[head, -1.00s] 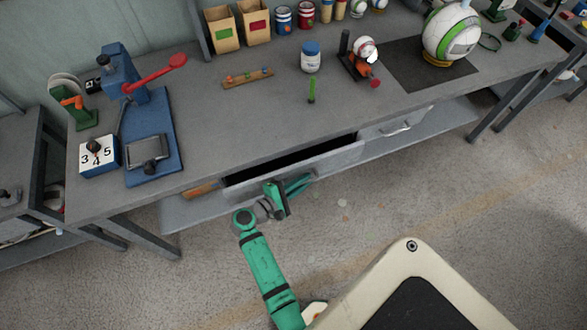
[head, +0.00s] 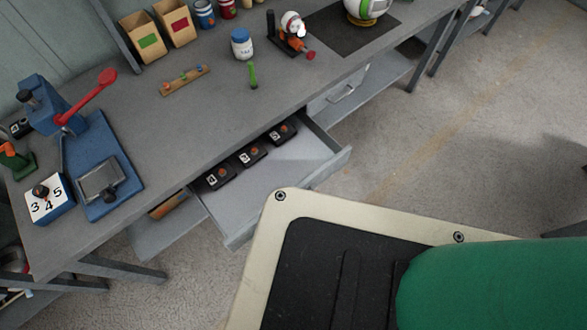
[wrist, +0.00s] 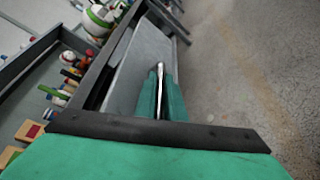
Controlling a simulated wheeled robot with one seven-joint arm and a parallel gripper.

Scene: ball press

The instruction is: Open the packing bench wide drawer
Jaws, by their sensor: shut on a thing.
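The wide drawer (head: 240,195) of the packing bench stands pulled well out, its grey floor bare toward the front. Several black blocks with number labels (head: 252,153) sit in a row near its back. My own body hides part of its front in the head view. In the wrist view my gripper (wrist: 160,88) has its green fingers closed around a bright metal bar, the drawer handle (wrist: 161,78), at the drawer's front. My gripper is hidden in the head view.
The bench top (head: 190,130) holds a blue press (head: 100,165), a number block (head: 49,198), a white jar (head: 242,44) and a small green stick (head: 252,76). Open floor (head: 450,140) lies right of the drawer.

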